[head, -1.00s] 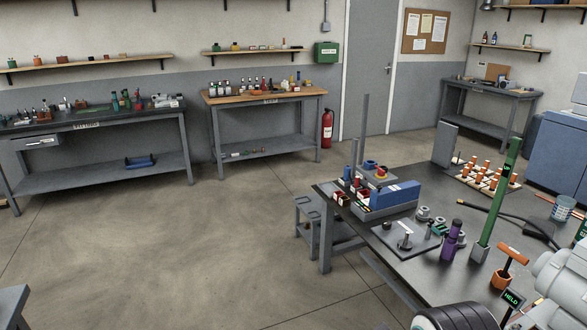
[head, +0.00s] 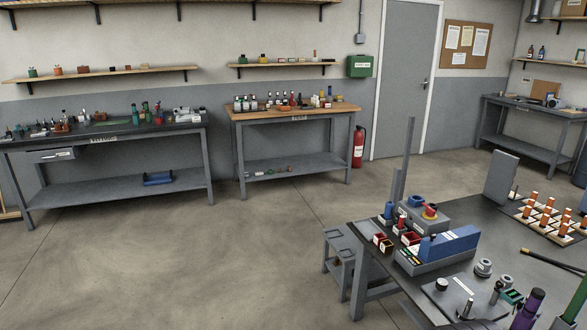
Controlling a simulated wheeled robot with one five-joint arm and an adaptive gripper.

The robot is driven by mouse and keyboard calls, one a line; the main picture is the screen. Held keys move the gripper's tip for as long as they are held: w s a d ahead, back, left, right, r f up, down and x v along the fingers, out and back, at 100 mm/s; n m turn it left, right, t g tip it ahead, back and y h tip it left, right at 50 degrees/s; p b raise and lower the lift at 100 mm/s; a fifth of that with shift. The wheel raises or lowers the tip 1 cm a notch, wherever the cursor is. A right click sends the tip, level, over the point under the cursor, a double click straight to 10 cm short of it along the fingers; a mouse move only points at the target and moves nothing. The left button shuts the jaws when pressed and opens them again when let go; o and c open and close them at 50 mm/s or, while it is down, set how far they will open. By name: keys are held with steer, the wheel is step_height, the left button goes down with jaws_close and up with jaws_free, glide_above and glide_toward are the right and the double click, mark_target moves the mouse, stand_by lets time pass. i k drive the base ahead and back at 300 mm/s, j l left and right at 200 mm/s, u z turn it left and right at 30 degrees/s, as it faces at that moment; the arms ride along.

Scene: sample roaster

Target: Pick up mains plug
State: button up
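I cannot make out a mains plug in this view. A thin black cable or rod (head: 550,258) with a yellowish end lies on the dark workbench (head: 386,276) at the right edge; what it leads to is cut off by the frame. My gripper is not in view.
The bench holds a blue box (head: 449,243), a grey plate (head: 450,299) with small fittings, a purple cylinder (head: 530,308) and a board of orange-topped pegs (head: 545,215). Wall benches line the back. The floor (head: 190,265) at left is open.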

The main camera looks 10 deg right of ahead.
mark_target(388, 215)
steer(key=i, duration=3.6)
steer(key=i+u, duration=0.3)
